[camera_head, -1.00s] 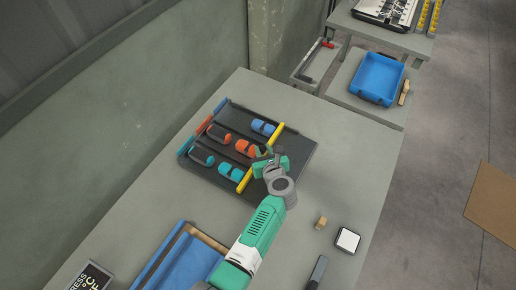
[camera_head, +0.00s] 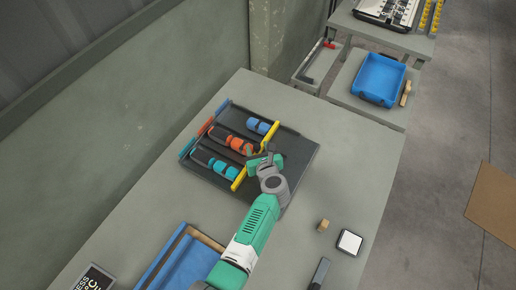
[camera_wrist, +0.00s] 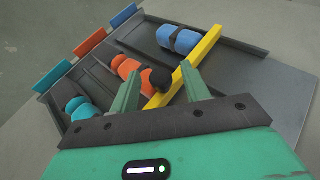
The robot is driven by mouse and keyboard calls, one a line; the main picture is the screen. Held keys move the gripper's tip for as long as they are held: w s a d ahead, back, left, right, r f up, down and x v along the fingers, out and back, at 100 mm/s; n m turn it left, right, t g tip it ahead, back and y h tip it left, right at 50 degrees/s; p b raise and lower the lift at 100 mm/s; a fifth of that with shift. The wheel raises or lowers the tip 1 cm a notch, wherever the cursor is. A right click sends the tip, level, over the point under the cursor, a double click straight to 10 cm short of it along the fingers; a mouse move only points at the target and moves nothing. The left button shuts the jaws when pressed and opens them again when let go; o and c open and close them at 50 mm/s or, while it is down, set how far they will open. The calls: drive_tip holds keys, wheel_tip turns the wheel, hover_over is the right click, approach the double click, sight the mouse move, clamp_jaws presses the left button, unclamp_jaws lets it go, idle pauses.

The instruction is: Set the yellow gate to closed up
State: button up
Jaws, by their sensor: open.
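The yellow gate (camera_head: 239,179) is a straight bar lying across the lanes of a dark tray (camera_head: 300,152). It also shows in the wrist view (camera_wrist: 203,53), running diagonally. Blue (camera_head: 258,126), orange (camera_head: 236,143) and teal (camera_head: 218,165) cylinders lie in the lanes to its left, close to it. My gripper (camera_head: 258,160) is over the bar's middle. In the wrist view my gripper (camera_wrist: 162,75) is open, one finger on each side of the bar. A black end piece (camera_wrist: 160,79) shows between the fingers; I cannot tell whether either finger touches the bar.
Blue (camera_wrist: 123,15), orange (camera_wrist: 90,43) and teal (camera_wrist: 52,77) plates stand at the lanes' far ends. A blue tray (camera_head: 182,262), a small wooden block (camera_head: 323,225) and a white-topped square (camera_head: 349,242) lie nearer. The tray's right part is bare.

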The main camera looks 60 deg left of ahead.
drive_tip(key=p+v, duration=0.2)
drive_tip(key=v, duration=0.5)
drive_tip(key=shift+d+r+p, duration=0.15)
drive_tip(key=shift+d+p, duration=0.15)
drive_tip(key=shift+d, duration=0.05)
drive_tip(key=shift+s, duration=0.1)
